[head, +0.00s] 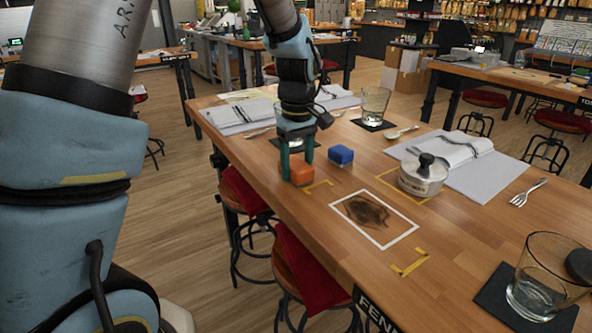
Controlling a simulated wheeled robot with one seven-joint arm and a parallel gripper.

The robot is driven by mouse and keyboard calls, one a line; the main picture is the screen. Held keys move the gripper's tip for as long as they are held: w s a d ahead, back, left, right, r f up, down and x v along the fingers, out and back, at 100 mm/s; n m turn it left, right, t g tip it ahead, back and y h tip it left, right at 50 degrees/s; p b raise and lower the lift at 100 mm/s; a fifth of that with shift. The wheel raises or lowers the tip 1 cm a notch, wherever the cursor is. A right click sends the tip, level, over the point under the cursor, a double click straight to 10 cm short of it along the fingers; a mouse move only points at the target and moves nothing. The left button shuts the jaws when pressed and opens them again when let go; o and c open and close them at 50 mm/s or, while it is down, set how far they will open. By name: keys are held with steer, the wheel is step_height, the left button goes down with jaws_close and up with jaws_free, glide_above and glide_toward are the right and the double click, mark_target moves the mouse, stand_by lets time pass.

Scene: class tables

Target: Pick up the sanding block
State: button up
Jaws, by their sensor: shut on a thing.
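My gripper (298,166) points straight down over the near left part of the wooden table (470,229). Its two green fingers are shut on an orange block (301,173), one on each side. The orange block is low, at or just above the table top; I cannot tell if it touches. A blue block (341,154) lies on the table just to the right, apart from the gripper. No label shows which of the two blocks is the sanding block.
Red stools stand below the left edge.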

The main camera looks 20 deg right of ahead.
mark_target(298, 164)
step_height(298, 164, up, 10)
steer(key=shift+r+b, duration=0.1)
steer(key=shift+b, duration=0.6)
